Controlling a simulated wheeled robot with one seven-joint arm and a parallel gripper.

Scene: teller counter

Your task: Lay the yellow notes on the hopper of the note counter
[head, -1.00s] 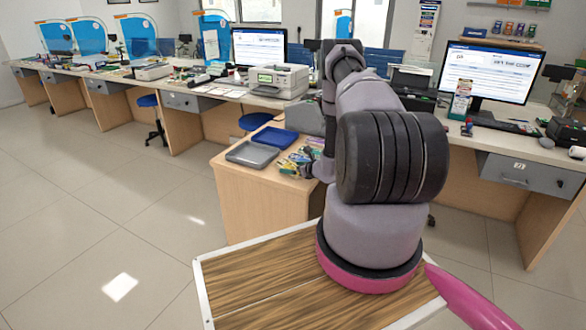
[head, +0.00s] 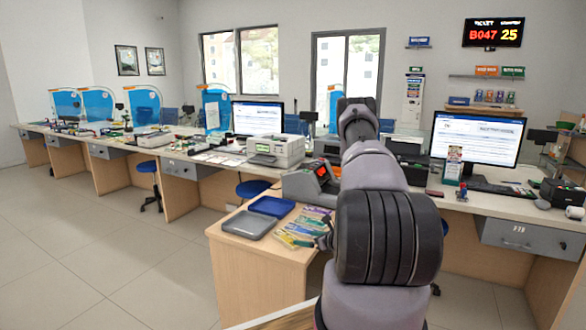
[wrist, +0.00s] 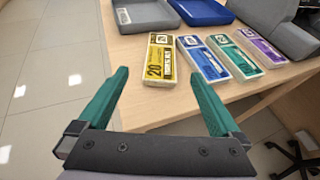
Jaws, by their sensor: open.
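The yellow notes (wrist: 160,60), a banded bundle marked 20, lie flat near the front edge of a wooden side desk; they also show in the head view (head: 286,238). My gripper (wrist: 158,78) is open and empty. Its two green fingers point towards the yellow bundle, one to each side in the wrist view, with the bundle beyond the tips. In the head view my arm hides most of the gripper. The note counter (head: 308,184) is a grey machine with a red-lit display at the desk's back. Part of a grey machine, apparently it, shows in the wrist view (wrist: 272,30). Its hopper is unclear.
Blue (wrist: 202,58), green (wrist: 234,56) and purple (wrist: 261,49) bundles lie close to the right of the yellow one. A grey tray (head: 248,224) and a blue tray (head: 272,206) are on the desk's left. A printer (head: 275,150) stands on the long counter behind.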

